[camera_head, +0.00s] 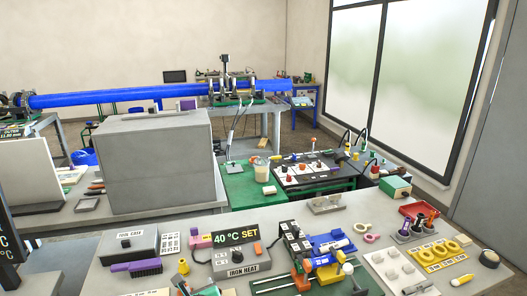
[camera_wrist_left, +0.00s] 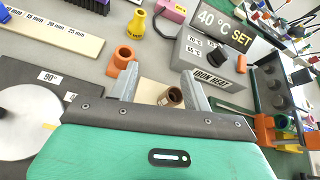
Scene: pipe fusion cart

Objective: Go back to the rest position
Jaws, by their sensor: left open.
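My left gripper (camera_wrist_left: 160,85) is open in the left wrist view, its two grey fingers apart above the table and its green body below. Nothing is held between the fingers. A short brown pipe piece (camera_wrist_left: 172,97) stands on the table, seen between the fingers and apart from them. An orange fitting (camera_wrist_left: 122,58) stands beyond the left finger. In the head view only a small part of my left gripper (camera_head: 196,288) shows at the bottom edge. My right gripper is not in view.
The iron heater box (camera_wrist_left: 212,65) is close beyond the fingers; it also shows in the head view (camera_head: 238,262). A yellow fitting (camera_wrist_left: 137,22) and a 90° plate (camera_wrist_left: 45,85) are nearby. A clamp rig (camera_head: 318,255) stands to the right. A large grey box (camera_head: 155,160) stands behind.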

